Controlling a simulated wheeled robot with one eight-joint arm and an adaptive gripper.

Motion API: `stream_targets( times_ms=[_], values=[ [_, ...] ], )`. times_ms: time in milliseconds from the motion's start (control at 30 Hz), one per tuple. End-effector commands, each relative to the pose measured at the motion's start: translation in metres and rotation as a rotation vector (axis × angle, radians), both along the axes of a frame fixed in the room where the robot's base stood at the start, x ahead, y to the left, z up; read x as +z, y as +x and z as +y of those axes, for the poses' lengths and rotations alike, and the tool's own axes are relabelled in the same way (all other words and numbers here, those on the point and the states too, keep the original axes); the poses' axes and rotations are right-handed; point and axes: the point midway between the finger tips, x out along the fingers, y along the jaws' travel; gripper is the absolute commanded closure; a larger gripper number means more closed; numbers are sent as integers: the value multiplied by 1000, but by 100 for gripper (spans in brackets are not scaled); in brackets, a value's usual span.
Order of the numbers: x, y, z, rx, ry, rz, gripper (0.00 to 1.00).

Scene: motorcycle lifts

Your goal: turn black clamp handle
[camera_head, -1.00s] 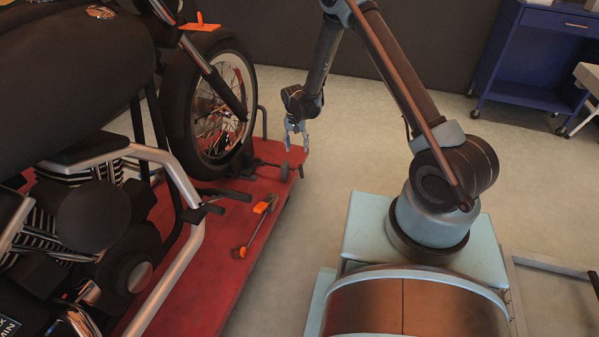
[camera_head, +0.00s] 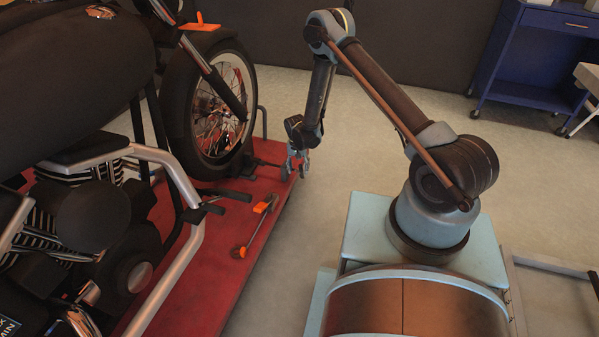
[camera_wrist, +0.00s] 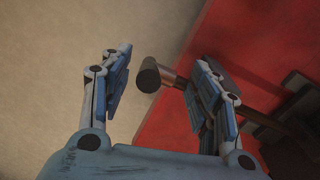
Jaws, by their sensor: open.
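The black clamp handle (camera_wrist: 149,75) shows in the wrist view as a dark round-ended bar at the edge of the red lift. It lies between the two spread fingers of my gripper (camera_wrist: 160,95), nearer the right finger. A brownish rod runs from it behind the right finger; I cannot tell whether that finger touches it. In the head view, my gripper (camera_head: 297,166) hangs at the lift's right edge and covers the handle. The clamp's shaft (camera_head: 266,163) shows just left of it, by the front wheel.
A motorcycle (camera_head: 100,150) stands on the red lift platform (camera_head: 215,270). An orange-ended tool (camera_head: 262,207) lies on the platform. A blue cart (camera_head: 525,60) stands at the back right.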

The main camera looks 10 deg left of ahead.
Motion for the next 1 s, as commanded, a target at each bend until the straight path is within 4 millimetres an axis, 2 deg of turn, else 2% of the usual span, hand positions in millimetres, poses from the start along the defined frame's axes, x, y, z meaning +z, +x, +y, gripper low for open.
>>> stream_targets(
  times_ms=[200, 533, 567, 700, 833, 1000],
  values=[
    [-14, 0, -1, 0, 0, 0, 44],
    [-16, 0, -1, 0, 0, 0, 44],
    [-16, 0, -1, 0, 0, 0, 48],
    [-16, 0, -1, 0, -1, 0, 80],
    [-16, 0, -7, -3, -2, 1, 82],
    [-16, 1, -5, -3, -5, 13, 81]
  ],
)
